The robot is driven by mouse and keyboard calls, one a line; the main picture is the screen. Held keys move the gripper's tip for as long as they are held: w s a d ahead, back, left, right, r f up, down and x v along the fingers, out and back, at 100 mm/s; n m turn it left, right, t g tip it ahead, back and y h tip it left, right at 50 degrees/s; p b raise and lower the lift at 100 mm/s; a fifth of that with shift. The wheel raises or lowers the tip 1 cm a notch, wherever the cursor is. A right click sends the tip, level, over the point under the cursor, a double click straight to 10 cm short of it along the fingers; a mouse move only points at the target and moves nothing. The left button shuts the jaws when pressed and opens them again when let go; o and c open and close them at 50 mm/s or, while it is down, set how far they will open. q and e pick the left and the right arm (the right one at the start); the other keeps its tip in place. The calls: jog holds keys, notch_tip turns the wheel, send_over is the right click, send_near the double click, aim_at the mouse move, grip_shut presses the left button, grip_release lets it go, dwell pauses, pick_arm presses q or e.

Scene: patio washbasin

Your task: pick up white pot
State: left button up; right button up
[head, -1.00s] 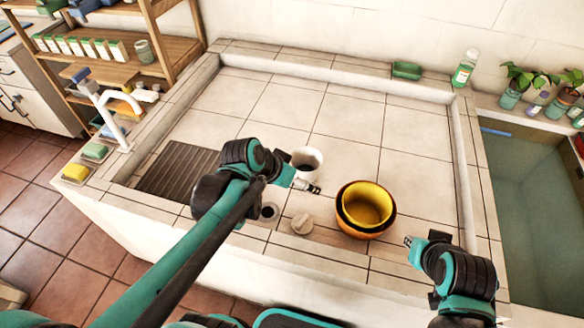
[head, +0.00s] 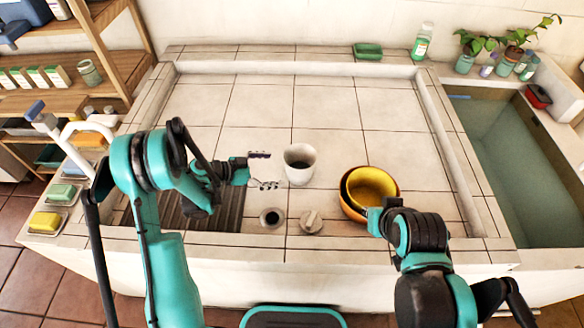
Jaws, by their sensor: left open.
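Nested yellow and orange bowls (head: 369,190) stand right of the pot. A dark ribbed grate (head: 225,212) is to the left. The tiles behind the pot are clear.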

aim_at(286, 168)
pick_arm(q)
jog(key=x, duration=0.2)
jog(key=shift+w+d+f+b, duration=0.1)
jog(key=shift+d+f+b, duration=0.1)
jog(key=shift+d+b, duration=0.2)
jog(key=b+x, duration=0.2)
jog(key=x, duration=0.3)
jog(key=shift+w+r, duration=0.1)
jog(key=shift+w, duration=0.1)
jog(key=shift+a, duration=0.1)
jog(key=shift+c, duration=0.9)
jog(key=c, duration=1)
